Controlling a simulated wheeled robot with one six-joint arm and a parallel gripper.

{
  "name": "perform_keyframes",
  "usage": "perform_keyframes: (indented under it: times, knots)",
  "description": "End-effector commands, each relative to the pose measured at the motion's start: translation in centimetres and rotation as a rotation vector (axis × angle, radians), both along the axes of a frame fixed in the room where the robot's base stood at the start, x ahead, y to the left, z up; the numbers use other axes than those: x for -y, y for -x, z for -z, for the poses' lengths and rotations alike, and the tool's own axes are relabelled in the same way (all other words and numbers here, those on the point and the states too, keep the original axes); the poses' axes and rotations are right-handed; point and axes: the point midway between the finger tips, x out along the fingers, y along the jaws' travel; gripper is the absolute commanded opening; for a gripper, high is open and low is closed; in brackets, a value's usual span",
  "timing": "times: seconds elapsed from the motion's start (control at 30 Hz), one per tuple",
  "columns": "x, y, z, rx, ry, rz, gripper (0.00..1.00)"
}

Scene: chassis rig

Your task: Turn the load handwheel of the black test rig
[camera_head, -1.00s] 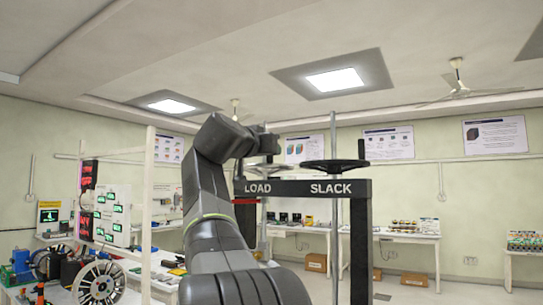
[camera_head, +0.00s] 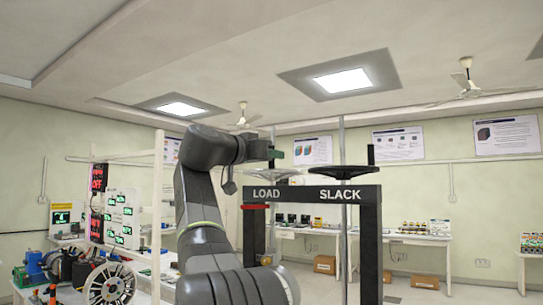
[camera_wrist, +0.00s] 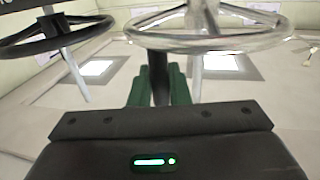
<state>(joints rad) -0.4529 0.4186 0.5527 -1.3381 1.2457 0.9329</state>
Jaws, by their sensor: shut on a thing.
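The black test rig (camera_head: 312,195) stands ahead, its top bar marked LOAD on the left and SLACK on the right. The silver load handwheel (camera_head: 268,172) lies flat above LOAD and shows at right in the tilted-over wrist view (camera_wrist: 215,42). The black slack handwheel (camera_head: 342,172) sits above SLACK and shows at left in the wrist view (camera_wrist: 50,38). My gripper (camera_head: 276,155) is above the load wheel's rim. In the wrist view its green fingers (camera_wrist: 158,88) are shut around a dark upright handle (camera_wrist: 158,72) at that rim. The grip contact is partly hidden.
A white rack with lit displays (camera_head: 118,212) and a spoked disc (camera_head: 110,284) stand close on the left. A white bench (camera_head: 425,239) runs along the back wall. Boxes (camera_head: 397,280) lie beneath it. The floor right of the rig looks clear.

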Motion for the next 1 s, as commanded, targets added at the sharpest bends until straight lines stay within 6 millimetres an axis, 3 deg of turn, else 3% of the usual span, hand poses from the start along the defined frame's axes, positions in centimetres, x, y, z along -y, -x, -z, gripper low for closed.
perform_keyframes:
  times: [0.03, 0.07, 0.13, 0.17, 0.57, 1.0]
  knots:
    - [0.0, 0.0, 0.0, 0.0, 0.0, 0.0, 0.0]
    - [0.0, 0.0, 0.0, 0.0, 0.0, 0.0, 0.2]
    - [0.0, 0.0, 0.0, 0.0, 0.0, 0.0, 0.34]
    - [0.0, 0.0, 0.0, 0.0, 0.0, 0.0, 0.35]
    - [-0.6, 0.6, 0.1, 0.001, 0.001, -0.002, 0.35]
    - [-6.4, 7.1, 0.2, 0.001, 0.0, -0.005, 0.35]
